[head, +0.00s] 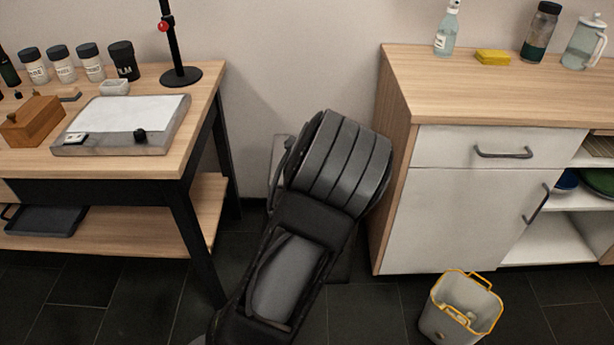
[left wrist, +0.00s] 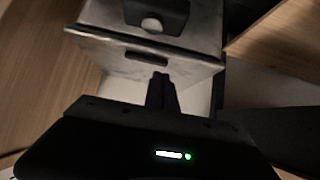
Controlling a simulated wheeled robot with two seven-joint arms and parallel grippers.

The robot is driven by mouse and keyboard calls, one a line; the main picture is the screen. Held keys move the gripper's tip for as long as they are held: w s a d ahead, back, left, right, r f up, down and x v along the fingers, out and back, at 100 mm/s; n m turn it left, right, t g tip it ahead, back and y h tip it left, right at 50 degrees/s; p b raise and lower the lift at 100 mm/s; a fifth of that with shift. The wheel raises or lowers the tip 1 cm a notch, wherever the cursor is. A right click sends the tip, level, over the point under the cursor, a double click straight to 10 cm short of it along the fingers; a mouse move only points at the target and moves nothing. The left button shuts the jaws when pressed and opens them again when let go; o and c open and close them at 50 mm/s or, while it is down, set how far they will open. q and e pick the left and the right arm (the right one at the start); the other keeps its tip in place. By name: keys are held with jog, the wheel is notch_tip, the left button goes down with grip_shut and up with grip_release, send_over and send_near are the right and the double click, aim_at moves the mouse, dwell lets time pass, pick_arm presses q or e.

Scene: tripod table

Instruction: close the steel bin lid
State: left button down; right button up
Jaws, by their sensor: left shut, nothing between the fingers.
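In the left wrist view, a grey brushed-metal box-like thing (left wrist: 110,48), which looks like the steel bin, fills the upper middle. It has a dark slot on its near face and a dark fitting with a pale round spot above. I cannot tell how far its lid stands open. My left gripper (left wrist: 162,78) is shut and empty, with its fingertips just in front of the near face; I cannot tell whether they touch. In the head view my arm hides most of the bin, and a grey strip shows beside it. My right gripper is not in view.
A wooden table (head: 205,100) with jars and a tray stands at the left. A white cabinet (head: 440,220) with a wooden top stands at the right. A small pail with a yellow rim (head: 440,325) is on the dark floor before the cabinet.

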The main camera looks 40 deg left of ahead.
pick_arm(q)
jog(key=s+d+f, duration=0.3)
jog(key=s+d, duration=0.1)
jog(key=s, duration=0.2)
jog(key=shift+d+p, duration=0.3)
jog(key=shift+d, duration=0.05)
jog(key=shift+f, duration=0.1)
jog(key=s+d+f+m+g+h, duration=0.35)
jog(key=s+d+f, duration=0.6)
jog(key=d, duration=0.35)
jog(key=s+d+f+m+g+h, duration=0.35)
jog(key=s+d+f, duration=0.55)
jog(key=d, duration=0.4)
jog(key=s+d+f+h, duration=0.2)
jog(key=s+d+h, duration=0.15)
jog(key=d, duration=0.45)
notch_tip(320, 180, up, 16)
jog(key=n+p, duration=0.1)
jog(key=p, duration=1.5)
jog(key=shift+s+a+r, duration=0.25)
jog(key=shift+a, duration=0.15)
